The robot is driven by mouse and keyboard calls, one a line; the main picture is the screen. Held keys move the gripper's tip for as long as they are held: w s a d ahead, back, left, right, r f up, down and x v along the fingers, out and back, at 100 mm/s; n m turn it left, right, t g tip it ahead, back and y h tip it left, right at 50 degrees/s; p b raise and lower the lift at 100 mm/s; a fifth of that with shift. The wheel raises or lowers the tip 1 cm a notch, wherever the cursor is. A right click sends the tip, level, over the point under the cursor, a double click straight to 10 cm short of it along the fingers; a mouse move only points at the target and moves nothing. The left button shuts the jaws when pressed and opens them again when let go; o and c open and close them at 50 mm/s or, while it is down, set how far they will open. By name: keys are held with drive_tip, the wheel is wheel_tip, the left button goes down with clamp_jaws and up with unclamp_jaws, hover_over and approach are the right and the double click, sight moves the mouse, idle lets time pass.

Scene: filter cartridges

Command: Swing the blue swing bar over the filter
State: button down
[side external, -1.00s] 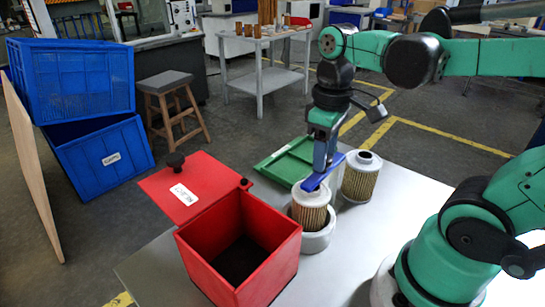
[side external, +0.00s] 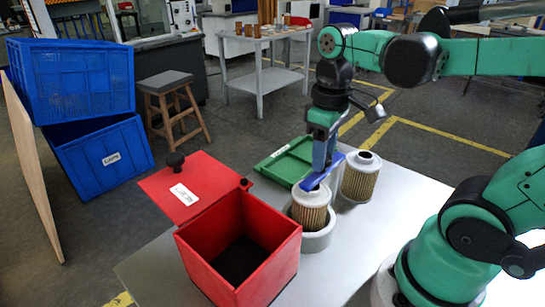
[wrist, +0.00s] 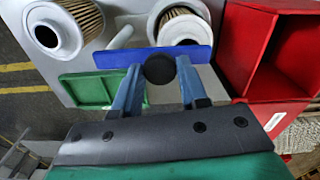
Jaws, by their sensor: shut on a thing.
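The blue swing bar (side external: 324,176) reaches over the top of a pleated filter (side external: 309,215) that stands upright in a pale round holder (side external: 321,241). In the wrist view the bar (wrist: 192,54) crosses the near part of the filter's top (wrist: 182,27). My gripper (wrist: 158,74) is shut on the bar's round black knob (wrist: 159,68), with one finger on each side. It also shows above the bar in the side view (side external: 321,167). Whether the bar touches the filter cannot be told.
A second filter (side external: 360,177) stands on the table behind the holder. A green tray-like piece (side external: 285,160) lies behind. A red open box (side external: 238,247) with its knobbed red lid (side external: 187,187) is to the left. The table's right part is clear.

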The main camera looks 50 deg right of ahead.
drive_tip(key=w+d+m, duration=0.4)
drive_tip(key=w+m, duration=0.1)
drive_tip(key=m, duration=0.9)
drive_tip(key=shift+w+m, duration=0.15)
drive_tip(key=shift+m, duration=0.15)
idle(0.4)
drive_tip(key=shift+c, duration=2.3)
unclamp_jaws()
drive_tip(key=shift+r, duration=0.1)
drive_tip(key=shift+r, duration=2.75)
